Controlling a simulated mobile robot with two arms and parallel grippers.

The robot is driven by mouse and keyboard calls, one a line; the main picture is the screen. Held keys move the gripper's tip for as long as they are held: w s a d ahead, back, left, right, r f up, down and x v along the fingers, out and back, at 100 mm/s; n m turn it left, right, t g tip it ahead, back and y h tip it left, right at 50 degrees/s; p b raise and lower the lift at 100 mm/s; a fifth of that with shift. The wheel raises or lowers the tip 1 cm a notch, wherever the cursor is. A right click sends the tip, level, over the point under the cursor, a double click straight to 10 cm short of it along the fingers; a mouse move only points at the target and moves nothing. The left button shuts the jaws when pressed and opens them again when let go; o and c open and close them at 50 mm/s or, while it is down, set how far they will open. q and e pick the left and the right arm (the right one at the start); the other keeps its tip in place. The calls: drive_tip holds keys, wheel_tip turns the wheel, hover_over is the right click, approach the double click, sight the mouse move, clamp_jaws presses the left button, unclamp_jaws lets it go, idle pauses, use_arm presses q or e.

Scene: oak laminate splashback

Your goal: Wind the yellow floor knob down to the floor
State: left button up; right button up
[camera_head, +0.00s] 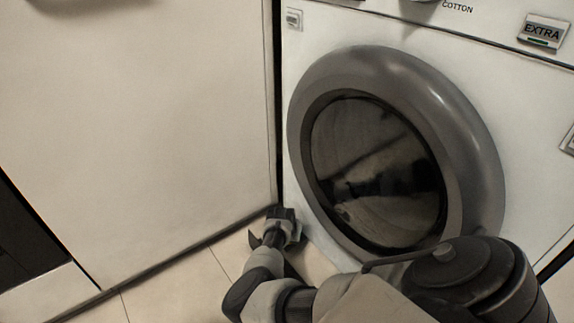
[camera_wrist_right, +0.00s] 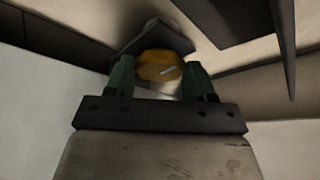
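In the head view my right gripper (camera_head: 278,226) is low at the front left corner of the washing machine (camera_head: 300,185), near the floor. The knob is hidden there behind my gripper. The gap between knob and floor cannot be made out. My left gripper is not in view.
A pale cabinet panel (camera_head: 140,120) stands close on the left of the machine, with a narrow dark gap between. The round grey door (camera_head: 470,140) bulges above my right arm. Tiled floor (camera_head: 185,285) is free in front of the cabinet.

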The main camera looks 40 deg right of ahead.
drive_tip(key=shift+c, duration=0.7)
drive_tip(key=shift+w+a+m+g+b, duration=0.15)
drive_tip(key=shift+m+g+b, duration=0.45)
drive_tip(key=shift+m, duration=1.2)
drive_tip(key=o, duration=0.9)
drive_tip(key=shift+o, duration=0.2)
